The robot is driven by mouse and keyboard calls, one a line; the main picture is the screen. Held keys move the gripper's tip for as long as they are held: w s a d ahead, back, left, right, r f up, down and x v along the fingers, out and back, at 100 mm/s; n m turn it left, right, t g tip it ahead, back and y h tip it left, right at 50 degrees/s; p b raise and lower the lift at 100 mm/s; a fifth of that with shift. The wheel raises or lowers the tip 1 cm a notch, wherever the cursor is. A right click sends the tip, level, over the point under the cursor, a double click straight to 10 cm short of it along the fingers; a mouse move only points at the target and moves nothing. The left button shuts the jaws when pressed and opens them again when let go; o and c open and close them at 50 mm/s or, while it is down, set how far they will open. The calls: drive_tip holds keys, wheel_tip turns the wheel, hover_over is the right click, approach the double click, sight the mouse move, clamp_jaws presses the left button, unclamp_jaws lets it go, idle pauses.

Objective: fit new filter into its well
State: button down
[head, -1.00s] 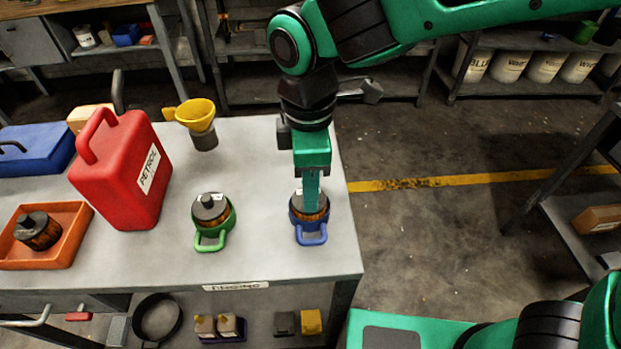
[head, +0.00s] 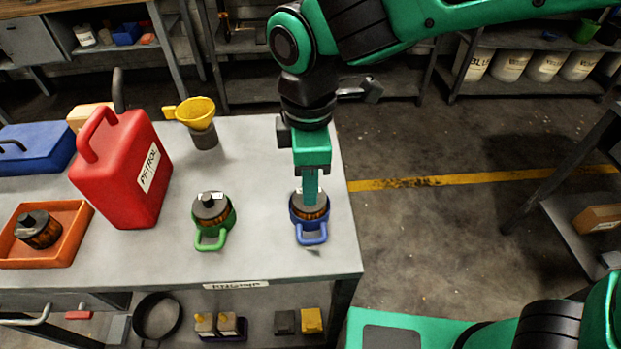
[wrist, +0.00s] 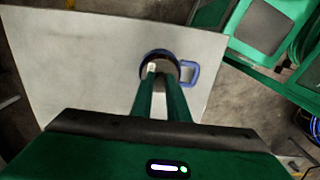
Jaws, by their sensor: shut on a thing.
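My gripper (head: 310,198) points straight down over the blue holder (head: 311,238), a ring-shaped cup with a handle at the table's right front. It is shut on the grey top of an orange-brown pleated filter (head: 313,212), which sits in or just above the blue holder; I cannot tell if it is fully down. The wrist view shows the fingers (wrist: 160,72) over the blue holder (wrist: 190,74), hiding most of the filter. A second, similar filter (head: 209,206) stands in a green holder (head: 211,242) to the left. A dark, dirty-looking filter (head: 38,232) lies in an orange tray (head: 70,248).
A red petrol can (head: 125,180) stands left of the green holder. A yellow funnel (head: 196,112) on a grey stand is at the back. A blue toolbox (head: 38,150) is at the far left. The grey tabletop (head: 275,262) is clear between the two holders.

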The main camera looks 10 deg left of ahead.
drive_tip(key=shift+r, duration=0.65)
drive_tip(key=shift+r, duration=2.35)
